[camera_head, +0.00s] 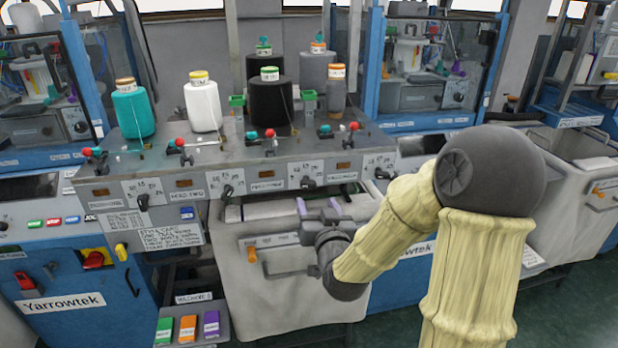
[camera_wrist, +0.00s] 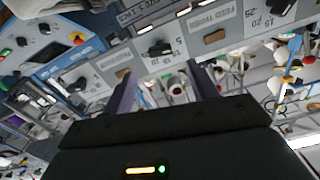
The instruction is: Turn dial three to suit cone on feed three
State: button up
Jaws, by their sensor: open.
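Dial three (camera_head: 307,182) is a black knob on a white scale plate, right of a plate that seems to read feed three (camera_head: 267,187). Its exact setting is too small to read. The cone standing above feed three is black (camera_head: 270,103) with a green band at its top; its label is unreadable. My gripper (camera_head: 319,206) is open and empty, with purple fingers pointing up, just below dial three and apart from it. In the wrist view, the fingers (camera_wrist: 165,80) stand apart below a black knob (camera_wrist: 160,48); I cannot tell which dial that is.
Similar dials sit at left (camera_head: 143,201), mid-left (camera_head: 227,190) and right (camera_head: 383,173). Teal (camera_head: 133,113) and white (camera_head: 202,106) cones stand on the shelf. A pale bin (camera_head: 285,290) is below. A sign (camera_head: 170,233) with printed text hangs at left.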

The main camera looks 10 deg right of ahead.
aim_at(309, 186)
jog(key=w+p, duration=0.1)
jog(key=w, duration=0.8)
jog(key=shift+p, duration=0.35)
jog(key=c, duration=1)
